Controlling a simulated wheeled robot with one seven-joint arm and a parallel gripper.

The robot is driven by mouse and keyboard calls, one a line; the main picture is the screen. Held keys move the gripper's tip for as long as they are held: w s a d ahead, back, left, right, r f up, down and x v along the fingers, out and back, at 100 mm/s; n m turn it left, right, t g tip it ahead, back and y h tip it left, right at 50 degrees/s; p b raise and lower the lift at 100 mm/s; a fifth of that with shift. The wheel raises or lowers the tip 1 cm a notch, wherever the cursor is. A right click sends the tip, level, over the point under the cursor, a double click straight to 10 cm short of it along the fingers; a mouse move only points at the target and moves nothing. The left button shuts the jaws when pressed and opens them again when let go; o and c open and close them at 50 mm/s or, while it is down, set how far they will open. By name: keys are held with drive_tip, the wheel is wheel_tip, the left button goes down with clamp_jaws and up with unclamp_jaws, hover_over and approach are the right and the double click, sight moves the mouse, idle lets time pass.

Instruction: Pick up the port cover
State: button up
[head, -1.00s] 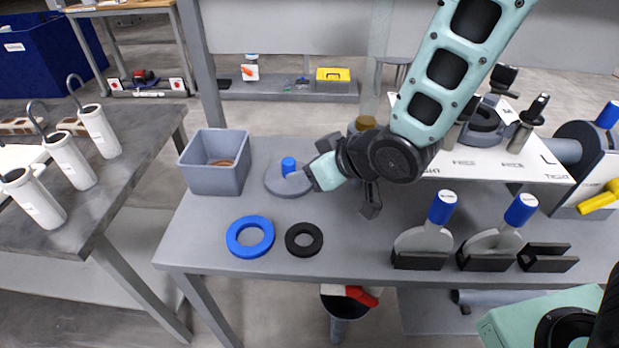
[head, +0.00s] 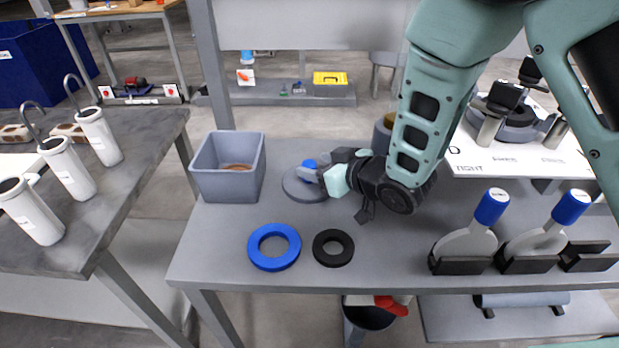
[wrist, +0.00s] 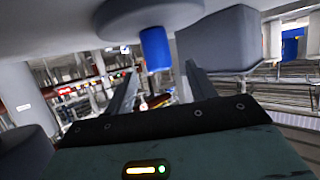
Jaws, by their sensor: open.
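The port cover, a round grey disc with a blue knob, lies on the grey bench (head: 301,190). In the wrist view its disc (wrist: 145,18) and blue knob (wrist: 156,50) show at the top. My gripper (head: 313,174) reaches in from the right, low over the disc, with its fingertips at the knob. In the wrist view my two fingers (wrist: 160,78) are apart and the knob shows in the gap near their tips. Whether a finger touches the knob cannot be told. My gripper hides part of the disc's right side in the head view.
A grey bin (head: 228,190) stands just left of the cover. A blue ring (head: 257,259) and a black ring (head: 319,254) lie in front. Blue-handled tools (head: 480,235) stand at the right, and a labelled white board (head: 500,160) lies behind them.

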drive_tip(key=shift+w+a+f, duration=0.25)
drive_tip(key=shift+w+a, duration=0.05)
drive_tip(key=shift+w, duration=0.1)
clamp_jaws()
drive_tip(key=shift+r, duration=0.2)
